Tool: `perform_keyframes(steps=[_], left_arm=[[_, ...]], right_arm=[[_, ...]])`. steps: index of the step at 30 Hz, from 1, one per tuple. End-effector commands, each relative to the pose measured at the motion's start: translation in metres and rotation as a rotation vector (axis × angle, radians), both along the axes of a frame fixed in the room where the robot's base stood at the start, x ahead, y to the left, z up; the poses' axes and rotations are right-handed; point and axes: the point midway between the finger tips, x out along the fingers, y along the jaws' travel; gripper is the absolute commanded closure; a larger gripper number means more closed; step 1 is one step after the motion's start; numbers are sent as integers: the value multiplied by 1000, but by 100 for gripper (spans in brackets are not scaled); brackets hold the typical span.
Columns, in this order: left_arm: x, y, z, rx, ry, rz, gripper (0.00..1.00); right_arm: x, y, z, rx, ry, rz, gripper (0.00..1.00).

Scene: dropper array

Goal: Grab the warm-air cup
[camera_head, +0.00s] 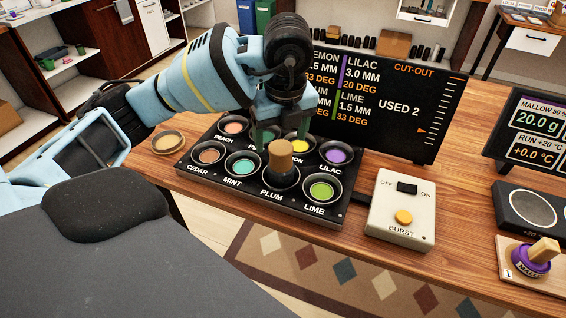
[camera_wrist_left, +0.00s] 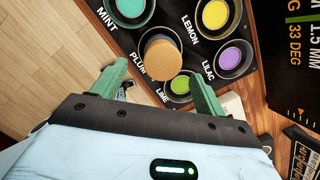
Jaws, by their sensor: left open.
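A dark cup with a wooden knob (camera_head: 280,157) stands upright in the plum well of a black tray (camera_head: 258,212); I take it to be the warm-air cup, though no label on it shows. The wooden knob also shows in the left wrist view (camera_wrist_left: 163,58), seen from above. My left gripper (camera_head: 279,133) is open above the tray, its green fingers apart and pointing down close to the knob. In the wrist view the fingers (camera_wrist_left: 157,78) are on either side of the knob's near side. I cannot tell whether they touch it. My right gripper is not in view.
Coloured wells, including mint (camera_head: 243,166), lime (camera_head: 321,191) and lilac (camera_head: 337,156), surround the plum well. A burst switch box (camera_head: 401,222) stands to the right. A screen (camera_head: 410,90) is behind. A purple stamp-like piece (camera_head: 534,261) with a wooden handle stands far right.

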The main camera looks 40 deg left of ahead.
Motion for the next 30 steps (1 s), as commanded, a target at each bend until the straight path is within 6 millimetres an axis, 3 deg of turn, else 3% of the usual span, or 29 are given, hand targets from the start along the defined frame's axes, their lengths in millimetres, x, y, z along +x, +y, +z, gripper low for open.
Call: perform_keyframes(steps=[2, 10, 19, 28, 30], left_arm=[[0, 1, -13, -1, 7, -1, 27], [2, 3, -21, 1, 3, -2, 27], [7, 8, -59, 0, 4, -2, 27], [8, 9, -64, -1, 1, -3, 27], [8, 9, -64, -1, 1, -3, 33]], right_arm=[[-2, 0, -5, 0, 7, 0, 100], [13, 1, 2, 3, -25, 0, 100], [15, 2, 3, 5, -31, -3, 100], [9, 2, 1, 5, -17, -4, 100], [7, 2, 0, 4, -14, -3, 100]])
